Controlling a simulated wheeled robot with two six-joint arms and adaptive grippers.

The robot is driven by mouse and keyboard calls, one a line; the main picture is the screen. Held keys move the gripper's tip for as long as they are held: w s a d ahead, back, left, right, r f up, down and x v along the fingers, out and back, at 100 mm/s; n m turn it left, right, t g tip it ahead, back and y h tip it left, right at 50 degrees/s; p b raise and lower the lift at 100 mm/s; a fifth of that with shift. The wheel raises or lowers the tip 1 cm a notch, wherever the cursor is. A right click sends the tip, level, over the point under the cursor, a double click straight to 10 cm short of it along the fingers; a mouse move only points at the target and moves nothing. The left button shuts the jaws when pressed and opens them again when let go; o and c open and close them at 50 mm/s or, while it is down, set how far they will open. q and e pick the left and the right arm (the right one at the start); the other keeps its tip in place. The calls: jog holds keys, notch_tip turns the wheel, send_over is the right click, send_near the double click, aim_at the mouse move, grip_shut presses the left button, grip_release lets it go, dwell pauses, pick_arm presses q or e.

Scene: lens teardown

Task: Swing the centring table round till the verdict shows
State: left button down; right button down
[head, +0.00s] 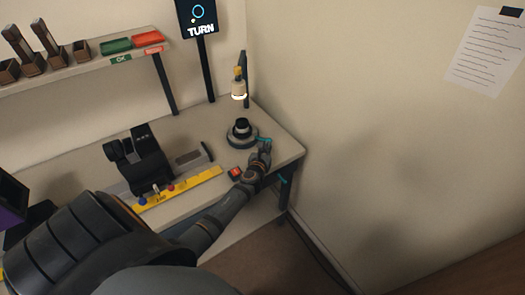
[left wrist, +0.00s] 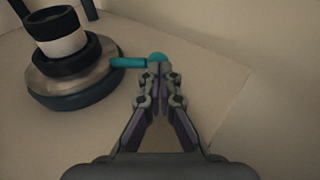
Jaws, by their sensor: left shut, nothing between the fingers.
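The centring table (head: 241,140) is a round grey turntable with a dark base near the right end of the workbench. It also shows at the upper left of the left wrist view (left wrist: 75,82). A black and white lens part (head: 241,127) stands upright on it. A teal handle (left wrist: 128,63) sticks out from its side and ends in a rounded knob (left wrist: 158,59). My left gripper (head: 265,146) is shut and empty, its fingertips right at the knob; I cannot tell whether they touch. A screen (head: 197,16) above the bench reads TURN. My right gripper is not in view.
A lamp (head: 239,88) glows above the turntable. A black device (head: 140,160), a yellow strip (head: 180,188) and a small red-topped block (head: 234,173) lie to the left. A shelf (head: 85,65) holds green and red trays. The bench's right corner is clear.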

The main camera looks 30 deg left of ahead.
pick_arm(q)
jog(key=shift+w+d+f+n+g+y+b, duration=0.15)
jog(key=shift+w+n+g+y+b, duration=0.35)
jog(key=shift+w+n+y, duration=0.4)
jog(key=shift+w+n+g+y+b, duration=0.4)
jog(key=shift+w+n+y+b, duration=0.2)
jog(key=shift+w+y+b, duration=0.3)
jog(key=w+n+g+y+b, duration=0.1)
jog(key=w+b, duration=0.1)
jog(key=w+a+n+g+y+b, duration=0.1)
jog(key=w+n+g+y+b, duration=0.1)
jog(key=b, duration=0.1)
jog(key=shift+w+b, duration=0.15)
jog(key=shift+b, duration=0.2)
jog(key=shift+w+a+n+g+y+b, duration=0.35)
jog(key=shift+w+n+g+y+b, duration=0.2)
jog(key=shift+n+b, duration=0.2)
jog(key=shift+w+a+b, duration=0.3)
jog(key=shift+w+b, duration=0.15)
jog(key=shift+b, duration=0.1)
jog(key=shift+w+a+b, duration=0.7)
jog(key=shift+w+b, duration=0.15)
jog(key=shift+w, duration=0.15)
jog(key=shift+r, duration=0.2)
